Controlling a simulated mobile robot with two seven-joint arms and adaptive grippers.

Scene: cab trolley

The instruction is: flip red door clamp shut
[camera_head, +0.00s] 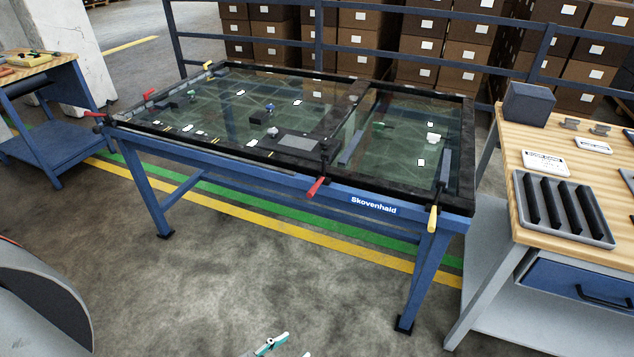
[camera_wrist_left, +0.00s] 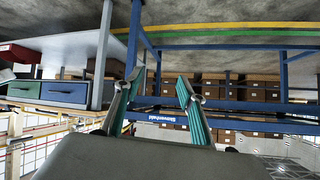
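A red clamp handle (camera_head: 315,187) sticks out and down from the front edge of the dark frame on the blue trolley (camera_head: 200,154). Two more red handles show at the trolley's left end, one on the rim (camera_head: 149,95) and one jutting out at the corner (camera_head: 95,114). My left gripper (camera_wrist_left: 155,88) is open and empty in the left wrist view, its teal fingers apart and facing the trolley. Teal fingers (camera_head: 270,345) also show at the bottom of the head view, well below and apart from the front red handle. My right gripper is not in view.
Yellow handles sit at the trolley's front right (camera_head: 433,217) and back left (camera_head: 208,66). A wooden-topped workbench (camera_head: 570,262) with a black-slotted tray (camera_head: 608,236) stands at the right. Another bench (camera_head: 40,140) stands at far left. The floor before the trolley is clear.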

